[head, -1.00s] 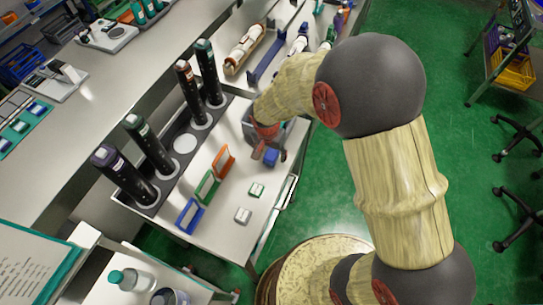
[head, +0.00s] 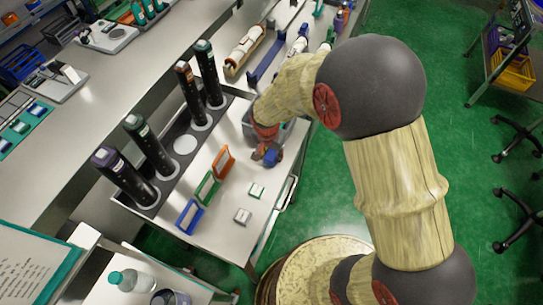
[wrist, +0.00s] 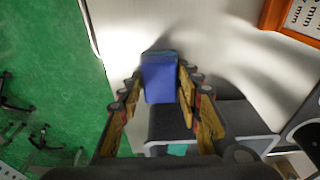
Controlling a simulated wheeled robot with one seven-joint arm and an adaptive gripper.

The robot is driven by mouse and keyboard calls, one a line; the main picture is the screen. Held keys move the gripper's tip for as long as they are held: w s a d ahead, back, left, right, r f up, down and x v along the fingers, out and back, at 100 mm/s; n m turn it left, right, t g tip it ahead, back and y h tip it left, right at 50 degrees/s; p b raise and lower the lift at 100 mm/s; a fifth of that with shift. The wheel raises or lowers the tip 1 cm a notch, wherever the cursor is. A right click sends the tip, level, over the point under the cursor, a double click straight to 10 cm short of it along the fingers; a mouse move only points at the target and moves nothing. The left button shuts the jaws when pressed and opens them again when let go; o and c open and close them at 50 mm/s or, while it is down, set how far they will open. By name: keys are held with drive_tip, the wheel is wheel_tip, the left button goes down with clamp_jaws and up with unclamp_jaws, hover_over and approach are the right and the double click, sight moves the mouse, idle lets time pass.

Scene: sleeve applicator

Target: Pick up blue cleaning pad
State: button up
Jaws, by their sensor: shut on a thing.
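The blue cleaning pad (head: 271,158) is a small blue block at the far right part of the white cart top. In the wrist view the blue pad (wrist: 160,78) sits between the two fingers. My gripper (head: 266,153) is shut on it, and the wrist view shows my gripper (wrist: 161,88) with a finger on each side of the block. The arm partly covers this spot in the head view. I cannot tell whether the pad is touching the cart top or just above it.
Orange (head: 223,161), green (head: 207,188) and blue (head: 190,216) upright frames stand left of the pad. Tall dark bottles (head: 150,146) stand in a rack.

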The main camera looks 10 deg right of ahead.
sight(272, 153)
drive_tip(key=shift+r, duration=0.55)
wheel_tip(272, 153, up, 2)
drive_tip(key=shift+r+p, duration=0.2)
drive_tip(key=shift+p, duration=0.35)
drive_tip(key=s+d+r+p, duration=0.2)
drive_tip(key=s+r, duration=0.7)
drive_tip(key=s, duration=0.4)
drive_tip(key=shift+s+d+r, duration=0.25)
drive_tip(key=shift+s+d, duration=0.1)
drive_tip(key=o, duration=0.6)
drive_tip(key=c, duration=0.5)
